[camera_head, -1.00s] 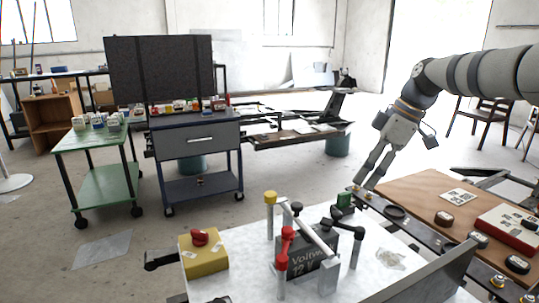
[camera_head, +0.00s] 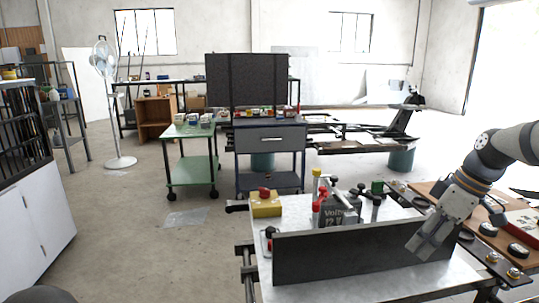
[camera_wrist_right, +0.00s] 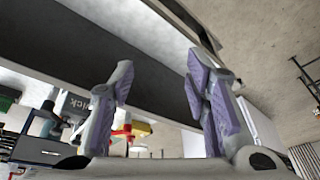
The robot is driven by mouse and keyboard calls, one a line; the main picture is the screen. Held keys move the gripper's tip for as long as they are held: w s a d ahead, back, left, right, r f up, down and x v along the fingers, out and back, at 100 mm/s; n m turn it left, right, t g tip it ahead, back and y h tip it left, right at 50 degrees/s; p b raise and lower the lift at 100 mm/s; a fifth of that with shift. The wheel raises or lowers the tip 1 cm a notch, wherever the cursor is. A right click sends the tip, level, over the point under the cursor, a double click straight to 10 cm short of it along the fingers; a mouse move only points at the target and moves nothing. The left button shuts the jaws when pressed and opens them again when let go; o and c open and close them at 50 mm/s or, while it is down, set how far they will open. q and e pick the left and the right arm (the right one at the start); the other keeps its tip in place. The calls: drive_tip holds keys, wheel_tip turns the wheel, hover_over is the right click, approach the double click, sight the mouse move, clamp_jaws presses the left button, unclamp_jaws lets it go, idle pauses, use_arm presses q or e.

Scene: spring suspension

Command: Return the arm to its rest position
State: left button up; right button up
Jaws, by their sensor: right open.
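My right arm comes in from the right in the head view. Its right gripper (camera_head: 420,250) points down and left, in front of the right part of a long dark upright panel (camera_head: 340,252) on the white work table (camera_head: 305,207). My left gripper is out of view.
A brown board (camera_head: 428,189) lies at the right. A green cart (camera_head: 190,131) and a blue-grey drawer cart (camera_head: 270,139) stand beyond open floor.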

drive_tip(key=s+a+f+m+g, duration=0.1)
drive_tip(key=a+f, duration=0.2)
drive_tip(key=f, duration=0.3)
drive_tip(key=s+a+f+m, duration=0.1)
drive_tip(key=a+f, duration=0.3)
drive_tip(key=f, duration=0.2)
drive_tip(key=s+a+f+m+g+p, duration=0.15)
drive_tip(key=s+a+f, duration=0.35)
drive_tip(key=s+f, duration=0.6)
drive_tip(key=s+a+f+m+g+h+p, duration=0.1)
drive_tip(key=s+f+m, duration=0.1)
drive_tip(key=s, duration=0.6)
drive_tip(key=s+a+f+m, duration=0.1)
drive_tip(key=s+f, duration=0.1)
drive_tip(key=s, duration=0.6)
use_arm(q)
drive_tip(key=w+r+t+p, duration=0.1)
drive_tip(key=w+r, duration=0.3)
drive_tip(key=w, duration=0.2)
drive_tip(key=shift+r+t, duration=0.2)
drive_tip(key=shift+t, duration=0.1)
use_arm(e)
drive_tip(key=s+d+r+m+g+h, duration=0.1)
drive_tip(key=s+r+m+h, duration=0.1)
drive_tip(key=s, duration=1.5)
drive_tip(key=shift+r+m, duration=0.35)
drive_tip(key=shift+m, duration=0.1)
